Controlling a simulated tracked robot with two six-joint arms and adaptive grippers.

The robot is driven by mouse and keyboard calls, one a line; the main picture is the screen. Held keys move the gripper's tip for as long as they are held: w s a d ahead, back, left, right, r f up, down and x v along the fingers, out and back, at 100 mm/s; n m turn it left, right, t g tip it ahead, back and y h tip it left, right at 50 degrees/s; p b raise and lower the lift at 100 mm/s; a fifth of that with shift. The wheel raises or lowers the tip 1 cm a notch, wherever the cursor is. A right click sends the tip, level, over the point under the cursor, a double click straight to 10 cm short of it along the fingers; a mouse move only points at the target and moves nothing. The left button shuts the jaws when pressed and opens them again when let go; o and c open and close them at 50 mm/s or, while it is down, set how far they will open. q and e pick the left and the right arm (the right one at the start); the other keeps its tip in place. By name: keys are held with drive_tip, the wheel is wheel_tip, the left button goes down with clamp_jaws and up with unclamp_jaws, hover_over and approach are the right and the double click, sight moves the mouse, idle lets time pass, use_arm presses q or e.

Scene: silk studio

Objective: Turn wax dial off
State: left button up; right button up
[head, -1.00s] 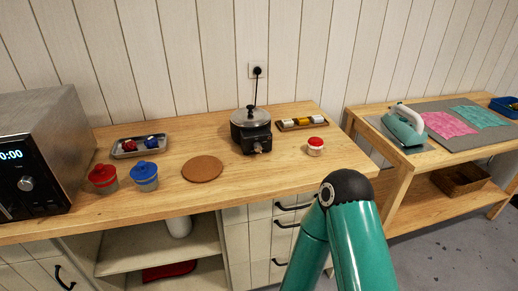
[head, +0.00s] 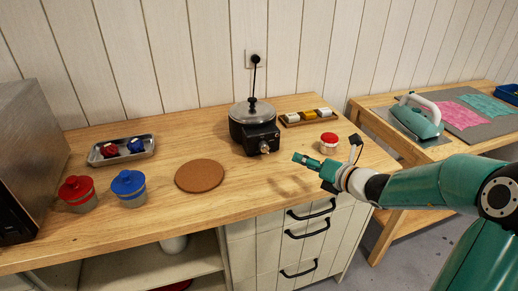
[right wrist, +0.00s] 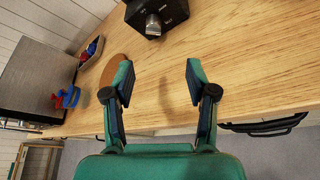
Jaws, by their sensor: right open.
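The black wax pot (head: 252,126) with a metal lid stands on the wooden counter against the wall. Its small metal dial (head: 265,150) is on the front face, low down. In the right wrist view the dial (right wrist: 153,25) shows at the top, on the black housing (right wrist: 160,10). My right gripper (head: 301,160) is over the counter, to the right of and nearer than the dial, and apart from it. In the right wrist view the gripper (right wrist: 158,75) is open with nothing between its fingers. My left gripper is not in view.
A red-lidded jar (head: 329,143) stands close behind my right gripper. A small block rack (head: 305,118) is behind. The counter before the dial is clear.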

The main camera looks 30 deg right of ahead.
sight(267, 148)
drive_tip(key=x, duration=0.5)
drive_tip(key=p+x, duration=0.1)
drive_tip(key=x, duration=0.5)
drive_tip(key=a+p+x, duration=0.1)
drive_tip(key=x, duration=0.4)
drive_tip(key=shift+w+r, duration=0.15)
drive_tip(key=shift+w, duration=0.25)
drive_tip(key=c, duration=1)
drive_tip(key=shift+s+d, duration=0.1)
drive_tip(key=shift+d, duration=0.25)
clamp_jaws()
drive_tip(key=shift+a, duration=0.25)
